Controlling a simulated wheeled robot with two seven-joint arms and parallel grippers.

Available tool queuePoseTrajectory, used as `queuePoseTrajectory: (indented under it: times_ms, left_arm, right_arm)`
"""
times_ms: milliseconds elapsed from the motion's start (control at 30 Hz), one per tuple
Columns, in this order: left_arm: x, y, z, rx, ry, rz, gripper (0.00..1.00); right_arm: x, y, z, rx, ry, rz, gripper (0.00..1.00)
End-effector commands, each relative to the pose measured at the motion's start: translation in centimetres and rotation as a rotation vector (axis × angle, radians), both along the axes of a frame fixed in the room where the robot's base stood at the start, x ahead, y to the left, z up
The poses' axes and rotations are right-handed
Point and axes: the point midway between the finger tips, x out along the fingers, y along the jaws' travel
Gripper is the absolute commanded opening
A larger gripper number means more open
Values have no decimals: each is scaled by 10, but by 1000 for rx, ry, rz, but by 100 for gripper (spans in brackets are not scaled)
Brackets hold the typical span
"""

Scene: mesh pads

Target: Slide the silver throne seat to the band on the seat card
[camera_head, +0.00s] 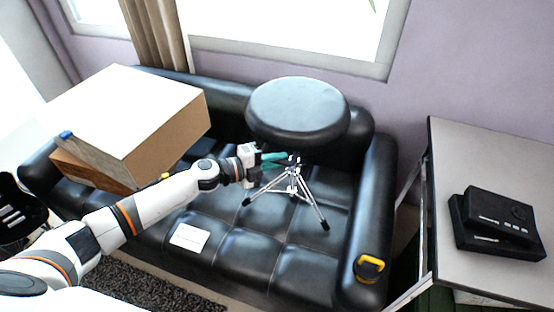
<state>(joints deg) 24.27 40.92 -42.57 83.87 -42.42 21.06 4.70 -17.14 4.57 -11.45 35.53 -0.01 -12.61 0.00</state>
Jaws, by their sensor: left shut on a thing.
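The throne (297,110) stands on the black sofa, with a round black padded seat on a silver stem and splayed silver tripod legs. My left gripper (274,159) reaches in from the left below the seat. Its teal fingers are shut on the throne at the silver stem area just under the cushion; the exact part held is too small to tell. A white card (190,238) lies flat on the sofa, left of and nearer than the tripod. Its print is too small to read, and no band can be made out. My right gripper is out of view.
The black sofa (245,252) has raised arms and a backrest close behind the throne. A large white-topped box (130,100) stands at its left. A yellow-and-black object (370,267) lies on the right arm. A grey table (480,150) at right holds black devices (497,222).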

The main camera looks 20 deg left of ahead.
Motion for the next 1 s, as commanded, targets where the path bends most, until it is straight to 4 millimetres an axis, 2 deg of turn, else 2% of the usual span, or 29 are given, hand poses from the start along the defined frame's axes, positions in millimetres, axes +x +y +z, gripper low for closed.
queuePoseTrajectory:
  times_ms: [33, 300, 333, 433, 467, 767, 867, 1000]
  left_arm:
    - [5, 0, 22, -11, -23, 2, 0]
    - [5, 0, 19, -13, -23, 3, 0]
    - [5, 0, 19, -13, -23, 3, 18]
    - [5, 0, 18, -11, -22, 3, 34]
    - [5, 0, 18, -11, -20, 3, 36]
    - [2, 2, 13, -6, -13, 3, 36]
    - [-3, 9, 13, -4, -13, 5, 36]
    - [-21, 27, 15, -2, -11, 4, 36]
  right_arm:
    - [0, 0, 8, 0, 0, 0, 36]
    - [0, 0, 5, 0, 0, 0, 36]
    - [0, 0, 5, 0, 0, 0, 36]
    - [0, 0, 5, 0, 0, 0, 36]
    - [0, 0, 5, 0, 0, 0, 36]
    - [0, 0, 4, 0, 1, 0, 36]
    - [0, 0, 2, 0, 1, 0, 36]
    - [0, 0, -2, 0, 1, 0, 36]
